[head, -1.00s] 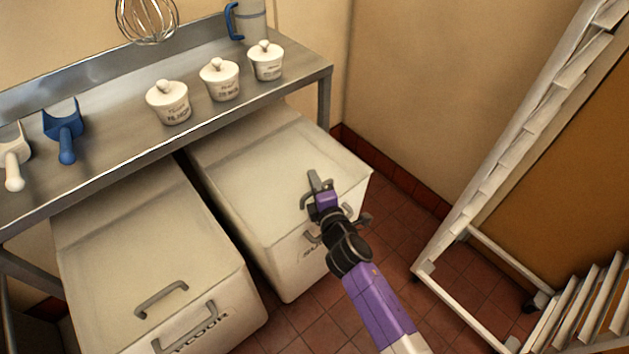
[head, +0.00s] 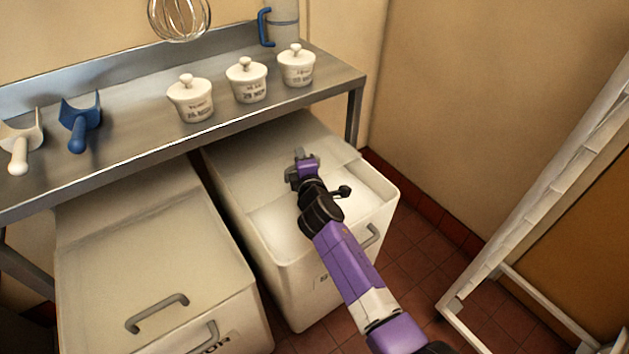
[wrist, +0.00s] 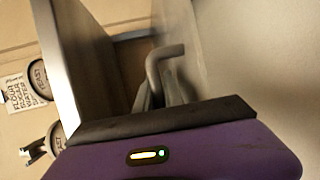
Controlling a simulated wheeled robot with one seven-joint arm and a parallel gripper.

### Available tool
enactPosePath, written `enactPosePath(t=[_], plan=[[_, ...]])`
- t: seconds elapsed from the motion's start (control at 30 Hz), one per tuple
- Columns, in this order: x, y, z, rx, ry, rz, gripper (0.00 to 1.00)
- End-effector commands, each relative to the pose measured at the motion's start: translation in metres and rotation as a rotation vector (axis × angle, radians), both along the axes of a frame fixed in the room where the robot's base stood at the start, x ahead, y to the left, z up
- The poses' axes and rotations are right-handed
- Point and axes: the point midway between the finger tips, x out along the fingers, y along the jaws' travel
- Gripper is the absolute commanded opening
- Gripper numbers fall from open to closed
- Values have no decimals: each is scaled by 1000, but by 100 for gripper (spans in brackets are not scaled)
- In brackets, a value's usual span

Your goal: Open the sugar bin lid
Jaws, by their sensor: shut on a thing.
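The sugar bin (head: 300,290) is the right-hand cream bin, partly under the metal shelf; only the first letter of its label shows. Its lid (head: 255,155) has its front edge back from the bin's front, leaving the front part of the mouth open. White sugar (head: 275,228) shows inside. My gripper (head: 305,160) is over the lid and shut on its grey handle. The handle (wrist: 165,60) also shows in the wrist view, between the fingers (wrist: 152,92). My arm hides part of the opening and the bin's front.
The metal shelf (head: 130,160) overhangs the bins, with lidded white pots (head: 246,82) and scoops (head: 80,125) on it. A second bin (head: 150,250) with its lid shut stands to the left. A white rack (head: 530,200) stands at right, with tiled floor between.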

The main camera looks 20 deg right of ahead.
Motion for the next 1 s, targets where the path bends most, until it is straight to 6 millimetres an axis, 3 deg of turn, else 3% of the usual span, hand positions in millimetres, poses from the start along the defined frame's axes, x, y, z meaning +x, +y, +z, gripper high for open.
enactPosePath(t=[0.3, 0.77, 0.8, 0.83, 1.0], plan=[[33, 12, -3, -2, 1, 2, 0], [37, 13, -1, 1, 2, 2, 0], [37, 13, -1, 1, 2, 2, 18], [37, 13, -1, 1, 2, 2, 22], [37, 13, -1, 0, 1, 1, 22]])
